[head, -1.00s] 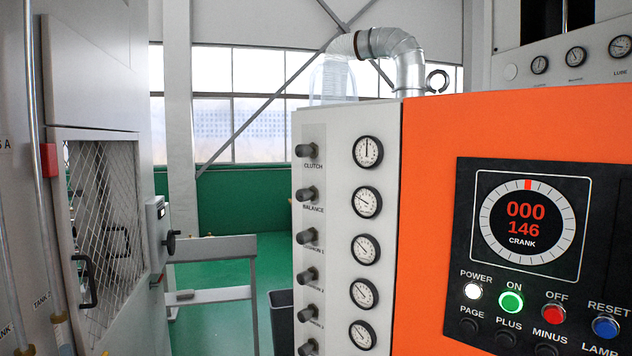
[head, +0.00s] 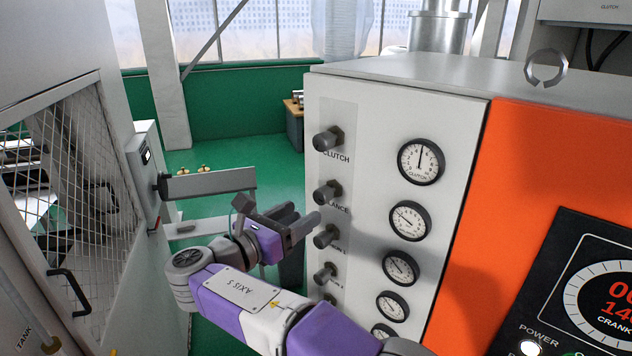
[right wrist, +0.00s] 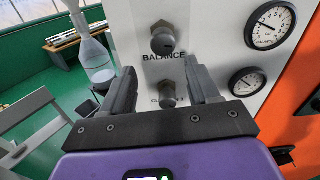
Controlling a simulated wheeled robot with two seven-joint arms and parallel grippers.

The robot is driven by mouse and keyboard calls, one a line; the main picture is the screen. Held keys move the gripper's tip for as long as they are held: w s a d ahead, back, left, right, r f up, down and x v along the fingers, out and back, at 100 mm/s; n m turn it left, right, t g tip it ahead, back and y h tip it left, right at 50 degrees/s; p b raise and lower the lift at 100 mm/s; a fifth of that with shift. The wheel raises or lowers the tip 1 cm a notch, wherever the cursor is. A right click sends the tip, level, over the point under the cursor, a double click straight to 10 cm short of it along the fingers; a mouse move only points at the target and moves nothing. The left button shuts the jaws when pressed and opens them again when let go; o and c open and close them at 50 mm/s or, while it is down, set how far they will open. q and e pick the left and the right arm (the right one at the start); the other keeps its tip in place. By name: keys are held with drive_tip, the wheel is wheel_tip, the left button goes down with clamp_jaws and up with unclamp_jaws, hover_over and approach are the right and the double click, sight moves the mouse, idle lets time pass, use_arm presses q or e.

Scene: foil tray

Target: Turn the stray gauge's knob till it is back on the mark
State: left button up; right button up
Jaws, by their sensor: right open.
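The clutch gauge (head: 421,162) at the top of the column has its needle pointing straight up. The balance gauge (head: 410,220) and the third gauge (head: 401,268) have needles pointing up-left. The clutch knob (head: 327,139) sticks out left of its gauge. Below it are the balance knob (head: 327,192) and the third knob (head: 326,237). My right gripper (head: 304,214) is open and empty, left of the balance and third knobs. In the right wrist view, the balance knob (right wrist: 163,41) is above the fingertips (right wrist: 164,70), with the third knob (right wrist: 168,95) between the fingers. Contact is unclear.
The orange panel (head: 478,235) with the crank display stands right of the gauges. A metal eye ring (head: 545,68) stands on the cabinet top. A mesh door (head: 70,190) is at left. A grey rail (head: 212,183) stands behind my right arm, over green floor.

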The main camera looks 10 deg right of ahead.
sight(318, 200)
drive_tip(key=x, duration=0.3)
drive_tip(key=r+x, duration=0.1)
drive_tip(key=x, duration=0.3)
drive_tip(key=shift+s+d+r+p, duration=0.15)
drive_tip(key=shift+s+d+p, duration=0.1)
drive_tip(key=shift+p, duration=0.15)
drive_tip(key=c, duration=1)
